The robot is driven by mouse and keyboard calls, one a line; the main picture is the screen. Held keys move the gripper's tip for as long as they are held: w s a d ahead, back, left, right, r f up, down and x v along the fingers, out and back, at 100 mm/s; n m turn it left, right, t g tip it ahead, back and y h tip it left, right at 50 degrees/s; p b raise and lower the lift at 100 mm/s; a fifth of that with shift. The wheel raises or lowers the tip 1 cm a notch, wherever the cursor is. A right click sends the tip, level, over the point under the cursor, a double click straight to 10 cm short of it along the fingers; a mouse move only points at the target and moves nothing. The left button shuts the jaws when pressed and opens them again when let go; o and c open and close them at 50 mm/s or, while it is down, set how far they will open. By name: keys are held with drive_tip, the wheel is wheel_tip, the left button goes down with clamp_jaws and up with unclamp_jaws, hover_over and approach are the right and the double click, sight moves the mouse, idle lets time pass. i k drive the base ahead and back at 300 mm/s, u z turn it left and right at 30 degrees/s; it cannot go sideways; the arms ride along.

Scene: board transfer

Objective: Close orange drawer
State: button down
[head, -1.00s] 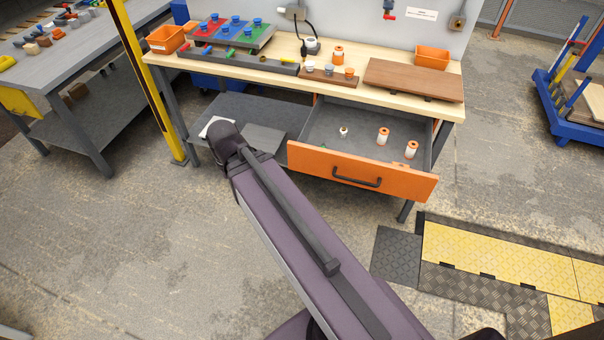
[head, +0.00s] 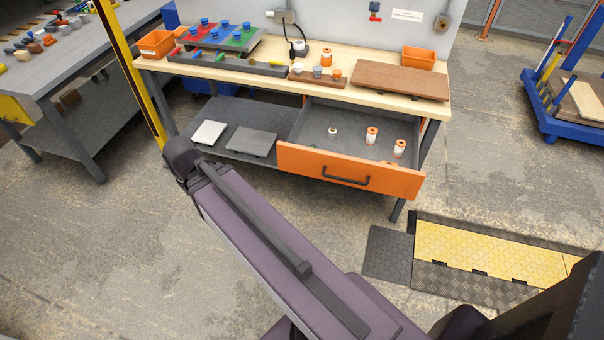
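The orange drawer (head: 398,182) under the right half of the workbench is pulled out. Its orange front has a dark bar handle (head: 346,178). Inside the grey drawer lie two white-and-orange spools (head: 371,136), a small white item (head: 332,132) and small green bits near the front. My arm reaches up from the bottom of the head view and its visible elbow end is left of the drawer, apart from it. My gripper is not in view. A dark part of my arm shows at the lower right corner.
The workbench top (head: 290,88) holds a coloured board (head: 222,36), a brown board (head: 402,80), orange bins (head: 418,58) and a cup rack. A lower shelf holds grey plates (head: 250,141). A yellow post stands left. Yellow-black floor ramps (head: 465,252) lie front right. A blue cart (head: 560,115) stands right.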

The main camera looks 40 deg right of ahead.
sight(346, 160)
drive_tip(key=u, duration=0.1)
drive_tip(key=k, duration=1.4)
drive_tip(key=z, duration=1.6)
drive_tip(key=i, duration=0.5)
drive_tip(key=u, duration=0.15)
